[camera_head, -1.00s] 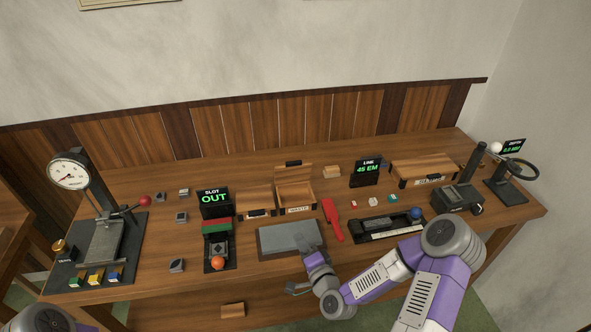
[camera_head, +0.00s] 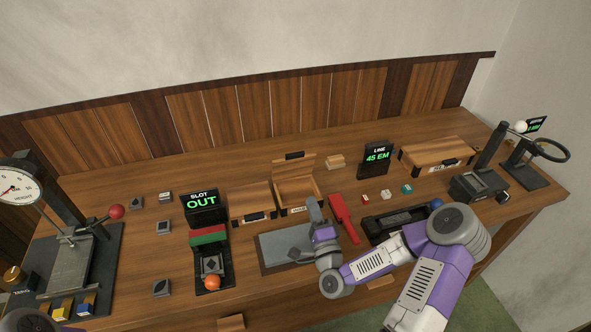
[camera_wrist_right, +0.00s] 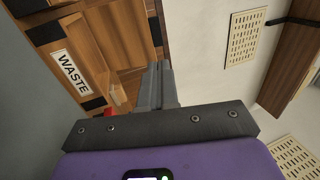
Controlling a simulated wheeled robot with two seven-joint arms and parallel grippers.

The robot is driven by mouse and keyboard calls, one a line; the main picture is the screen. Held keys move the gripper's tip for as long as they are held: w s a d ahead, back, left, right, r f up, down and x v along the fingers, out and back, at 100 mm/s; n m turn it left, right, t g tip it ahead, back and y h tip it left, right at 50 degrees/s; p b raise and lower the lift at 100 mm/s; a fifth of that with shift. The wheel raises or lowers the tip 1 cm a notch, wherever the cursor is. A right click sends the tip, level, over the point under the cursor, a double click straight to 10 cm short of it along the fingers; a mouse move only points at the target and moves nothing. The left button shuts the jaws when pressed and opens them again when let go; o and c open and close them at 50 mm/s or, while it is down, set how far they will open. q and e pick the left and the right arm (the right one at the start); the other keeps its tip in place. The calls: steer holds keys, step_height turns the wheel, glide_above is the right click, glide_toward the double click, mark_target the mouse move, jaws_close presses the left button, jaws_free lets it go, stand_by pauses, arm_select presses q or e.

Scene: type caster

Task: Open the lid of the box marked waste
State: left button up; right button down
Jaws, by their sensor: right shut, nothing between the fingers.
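The wooden box marked waste (camera_head: 297,195) stands near the middle of the table. Its lid (camera_head: 294,166) is raised at the back, with a black handle at its top edge, and the open inside shows. The waste label (camera_wrist_right: 72,72) reads clearly on the box front in the right wrist view. My right gripper (camera_head: 313,203) is at the front right of the box, fingers shut and empty. In the right wrist view its fingers (camera_wrist_right: 155,85) are beside the box; I cannot tell whether they touch it. Only a bit of my left arm shows at the bottom left; its gripper is hidden.
A closed wooden box (camera_head: 251,202) stands left of the waste box. A grey slab (camera_head: 285,250) lies in front, a red tool (camera_head: 343,218) to the right. The LINE display (camera_head: 377,160) and a larger wooden box (camera_head: 436,153) stand at back right.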

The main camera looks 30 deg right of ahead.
mark_target(296, 156)
steer(key=shift+w+d+r, duration=0.1)
steer(key=shift+w, duration=0.45)
steer(key=x, duration=1.3)
arm_select(q)
steer(key=shift+f, duration=0.15)
